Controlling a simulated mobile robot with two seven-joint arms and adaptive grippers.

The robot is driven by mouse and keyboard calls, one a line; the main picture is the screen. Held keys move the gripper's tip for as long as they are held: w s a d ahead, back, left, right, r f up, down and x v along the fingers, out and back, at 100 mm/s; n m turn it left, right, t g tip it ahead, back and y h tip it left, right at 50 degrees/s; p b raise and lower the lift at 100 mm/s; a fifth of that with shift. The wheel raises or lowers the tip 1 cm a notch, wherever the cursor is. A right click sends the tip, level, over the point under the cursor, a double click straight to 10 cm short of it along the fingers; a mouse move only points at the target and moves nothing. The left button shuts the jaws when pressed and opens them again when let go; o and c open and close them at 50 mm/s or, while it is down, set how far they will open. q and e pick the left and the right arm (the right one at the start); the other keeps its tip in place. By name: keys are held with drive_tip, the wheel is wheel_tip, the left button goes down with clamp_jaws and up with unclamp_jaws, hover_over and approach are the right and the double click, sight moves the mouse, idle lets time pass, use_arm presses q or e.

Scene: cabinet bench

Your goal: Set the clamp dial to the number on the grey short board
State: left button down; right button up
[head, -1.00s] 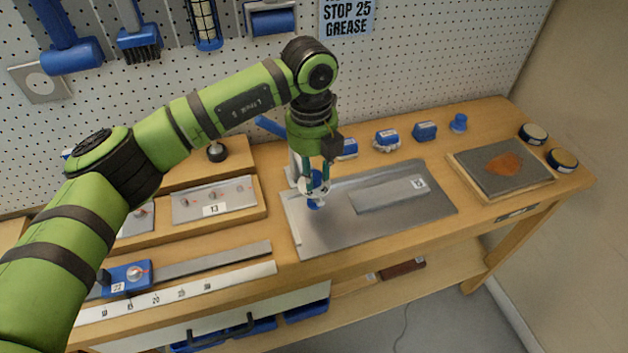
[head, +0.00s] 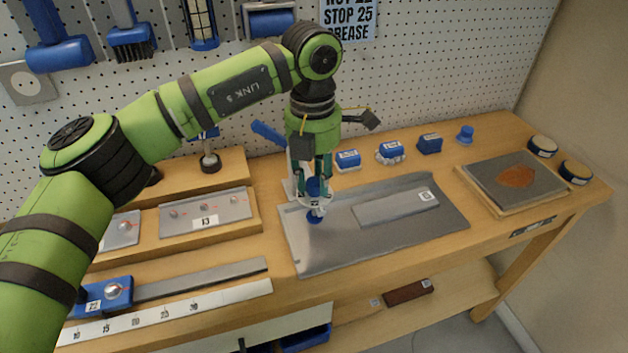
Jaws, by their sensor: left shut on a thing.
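My left gripper (head: 315,190) points straight down and is shut on the clamp dial (head: 316,201), a pale disc with blue parts above and below it. The fingers hide much of the dial, and I cannot read its setting. The clamp stands at the left part of a wide metal plate (head: 350,245). The grey short board (head: 392,209) lies on that plate to the right of the gripper. Its white label (head: 427,196) is too small to read surely now; it looked like 15 earlier. My right gripper is out of view.
A blue stop (head: 105,296) marked 22 sits by a numbered rule (head: 180,309) at the front left. A board marked 13 (head: 206,216) lies behind. Small blue blocks (head: 390,151) line the back. A tray (head: 515,184) with a brown patch lies right.

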sight(317, 180)
use_arm(q)
drive_tip(key=m, duration=0.4)
drive_tip(key=shift+m+b, duration=0.3)
drive_tip(key=shift+b, duration=0.05)
drive_tip(key=m, duration=0.5)
drive_tip(key=shift+d+m, duration=0.1)
drive_tip(key=shift+m, duration=0.2)
drive_tip(key=shift+s+f, duration=0.1)
drive_tip(key=c, duration=0.9)
unclamp_jaws()
drive_tip(key=shift+c, duration=0.2)
drive_tip(key=shift+d, duration=0.1)
wheel_tip(317, 180, up, 12)
drive_tip(key=shift+w, duration=0.25)
